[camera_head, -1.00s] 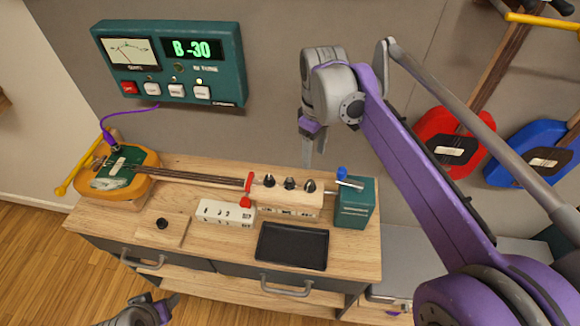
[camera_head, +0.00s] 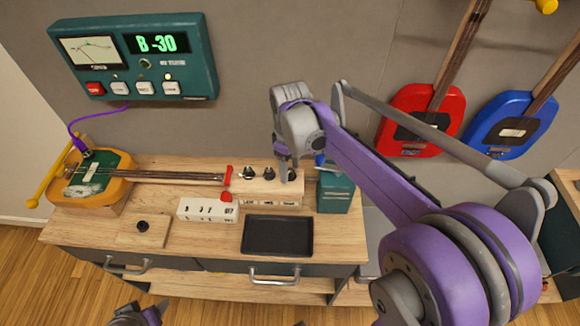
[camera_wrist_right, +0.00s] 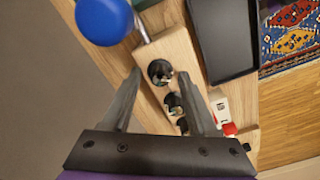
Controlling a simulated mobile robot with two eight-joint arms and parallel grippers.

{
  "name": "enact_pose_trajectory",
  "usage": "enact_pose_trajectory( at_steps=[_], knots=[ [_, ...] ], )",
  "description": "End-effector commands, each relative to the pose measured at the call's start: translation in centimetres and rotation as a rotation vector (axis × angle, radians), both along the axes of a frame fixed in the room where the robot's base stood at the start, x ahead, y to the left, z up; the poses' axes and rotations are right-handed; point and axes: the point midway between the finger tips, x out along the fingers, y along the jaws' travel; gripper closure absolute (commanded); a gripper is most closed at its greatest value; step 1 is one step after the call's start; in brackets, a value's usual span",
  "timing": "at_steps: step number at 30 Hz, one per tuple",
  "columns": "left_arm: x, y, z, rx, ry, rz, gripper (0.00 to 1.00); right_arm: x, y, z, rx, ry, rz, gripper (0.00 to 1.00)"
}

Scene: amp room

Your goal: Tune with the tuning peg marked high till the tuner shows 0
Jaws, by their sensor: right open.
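The teal tuner (camera_head: 135,60) on the wall reads "B -30" in green. On the bench, a pale wooden block (camera_head: 262,188) carries three black tuning pegs, also seen in the right wrist view (camera_wrist_right: 160,72). Its front labels are too small to read surely. A one-string instrument with an orange body (camera_head: 110,193) runs its neck to the block. My right gripper (camera_head: 287,172) is open and points down over the block's right end. In the right wrist view its fingers (camera_wrist_right: 160,76) stand either side of the end peg; contact cannot be told. My left gripper (camera_head: 140,314) shows partly at the bottom edge.
A black tray (camera_head: 278,235) and a white labelled box (camera_head: 207,210) lie in front of the block. A teal box (camera_head: 334,192) with a blue-knobbed lever (camera_wrist_right: 104,20) stands close to its right. Red (camera_head: 422,122) and blue (camera_head: 510,125) guitars hang on the wall.

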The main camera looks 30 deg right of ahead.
Motion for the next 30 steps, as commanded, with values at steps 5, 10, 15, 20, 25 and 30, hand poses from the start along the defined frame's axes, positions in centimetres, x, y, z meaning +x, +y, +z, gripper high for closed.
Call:
enact_pose_trajectory(
  at_steps=[5, 10, 15, 20, 25, 30],
  knots=[
    [0.00, 0.00, 0.01, 0.000, 0.000, 0.000, 0.40, 0.00, 0.00, 0.03, 0.000, 0.000, 0.000, 0.48],
    [0.00, 0.00, 0.01, 0.000, 0.000, 0.000, 0.40, -0.01, 0.00, 0.04, 0.000, 0.000, 0.000, 0.79],
    [0.00, 0.00, 0.01, 0.000, 0.000, 0.000, 0.40, -0.01, 0.00, 0.04, 0.000, 0.000, 0.000, 1.00],
    [0.00, 0.00, 0.01, 0.000, 0.000, 0.000, 0.40, -0.01, 0.00, 0.05, 0.000, 0.000, -0.001, 1.00],
    [0.00, 0.00, 0.00, 0.000, 0.000, 0.000, 0.40, -0.01, 0.00, 0.05, 0.000, 0.000, -0.019, 1.00],
    [-0.01, 0.00, -0.04, 0.000, 0.000, 0.000, 0.40, -0.02, -0.01, 0.04, 0.000, 0.000, -0.083, 1.00]
  ],
)
